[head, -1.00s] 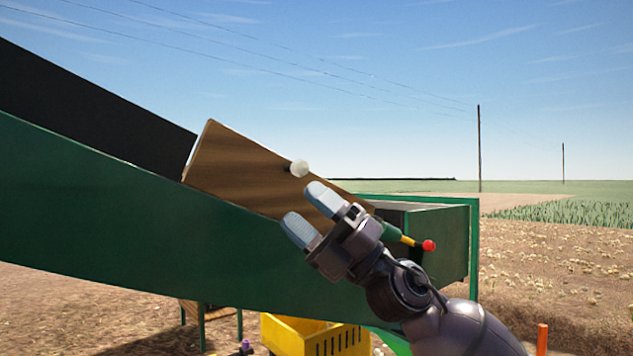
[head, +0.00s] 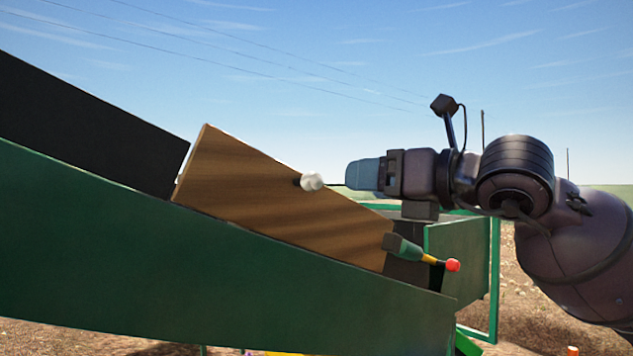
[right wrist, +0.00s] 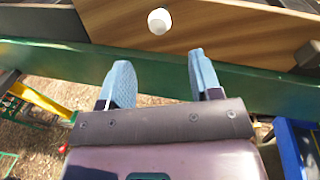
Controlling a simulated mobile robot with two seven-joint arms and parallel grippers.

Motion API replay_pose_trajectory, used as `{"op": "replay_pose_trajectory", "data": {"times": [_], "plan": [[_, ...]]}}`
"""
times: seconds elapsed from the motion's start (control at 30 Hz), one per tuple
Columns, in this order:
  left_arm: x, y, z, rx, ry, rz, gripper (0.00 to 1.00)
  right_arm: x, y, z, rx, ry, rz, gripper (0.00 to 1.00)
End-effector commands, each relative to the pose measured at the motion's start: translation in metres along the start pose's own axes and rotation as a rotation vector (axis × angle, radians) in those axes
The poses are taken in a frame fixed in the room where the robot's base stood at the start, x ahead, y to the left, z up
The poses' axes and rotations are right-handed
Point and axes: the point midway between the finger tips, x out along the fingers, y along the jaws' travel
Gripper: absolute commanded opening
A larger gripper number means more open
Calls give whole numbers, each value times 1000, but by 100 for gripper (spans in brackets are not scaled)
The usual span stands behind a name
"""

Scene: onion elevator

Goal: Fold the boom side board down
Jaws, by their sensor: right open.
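The boom side board (head: 255,185) is a brown wooden panel standing up along the green boom (head: 200,265), tilted down to the right. A white round knob (head: 312,181) sticks out from its face. In the right wrist view the board (right wrist: 215,25) and knob (right wrist: 159,21) lie ahead of the fingertips. My right gripper (head: 365,174) is just right of the knob in the head view, with a small gap. In the right wrist view my right gripper (right wrist: 160,75) is open and empty, its two blue-grey fingers apart. My left gripper is not in view.
A green, yellow and red handle (head: 425,254) sticks out near the board's lower right end. A black panel (head: 85,125) stands left of the board. Green framing (head: 470,250) stands at the right. Open air lies above the boom.

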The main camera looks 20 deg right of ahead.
Motion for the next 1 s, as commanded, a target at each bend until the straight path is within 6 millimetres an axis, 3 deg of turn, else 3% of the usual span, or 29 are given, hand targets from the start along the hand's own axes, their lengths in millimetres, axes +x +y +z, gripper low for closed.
{"op": "replay_pose_trajectory", "data": {"times": [0.27, 0.7, 1.0], "plan": [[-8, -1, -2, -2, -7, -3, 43, 24, 2, 2, 13, 0, 6, 58], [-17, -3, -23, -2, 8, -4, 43, 93, 2, 2, 12, 0, 6, 58], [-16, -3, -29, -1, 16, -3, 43, 108, 1, 0, 10, 0, 6, 58]]}}
